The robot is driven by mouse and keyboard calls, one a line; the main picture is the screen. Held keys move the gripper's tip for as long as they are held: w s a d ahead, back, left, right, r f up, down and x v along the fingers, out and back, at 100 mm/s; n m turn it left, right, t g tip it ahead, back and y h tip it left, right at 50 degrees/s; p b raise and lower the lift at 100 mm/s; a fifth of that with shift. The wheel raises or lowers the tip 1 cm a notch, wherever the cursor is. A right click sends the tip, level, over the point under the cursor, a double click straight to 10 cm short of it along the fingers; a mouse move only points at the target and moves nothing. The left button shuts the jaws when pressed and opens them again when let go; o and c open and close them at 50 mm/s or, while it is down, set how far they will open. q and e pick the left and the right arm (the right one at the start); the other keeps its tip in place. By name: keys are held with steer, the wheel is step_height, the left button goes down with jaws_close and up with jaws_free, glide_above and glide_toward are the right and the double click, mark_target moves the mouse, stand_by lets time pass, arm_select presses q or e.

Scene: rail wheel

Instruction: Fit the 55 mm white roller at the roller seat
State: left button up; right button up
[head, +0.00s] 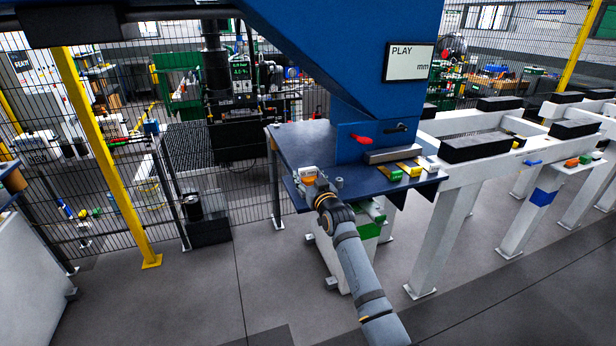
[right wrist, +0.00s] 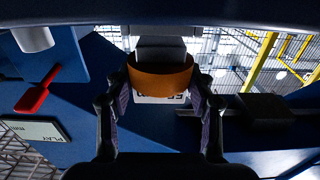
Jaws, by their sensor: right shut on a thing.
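My right gripper (head: 316,187) is at the front left corner of the blue bench. In the right wrist view its two fingers (right wrist: 160,105) are closed on an orange curved piece (right wrist: 160,80). A white block-like part (right wrist: 160,50) shows just beyond this piece, and a white plate with partly hidden dark lettering (right wrist: 150,99) shows below it. In the head view the orange piece (head: 309,181) is small, with a white part (head: 308,171) right behind it. I cannot tell whether the white part is the roller or the seat, or whether they touch. My left gripper is not in view.
A blue column (head: 350,60) with a PLAY display (head: 409,62) rises above. White rail stands (head: 440,225) are at right.

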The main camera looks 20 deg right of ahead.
steer(key=shift+f+b, duration=0.85)
steer(key=shift+f, duration=0.35)
steer(key=o, duration=1.4)
steer(key=shift+c, duration=0.2)
steer(key=s, duration=1.2)
steer(key=shift+d, duration=0.2)
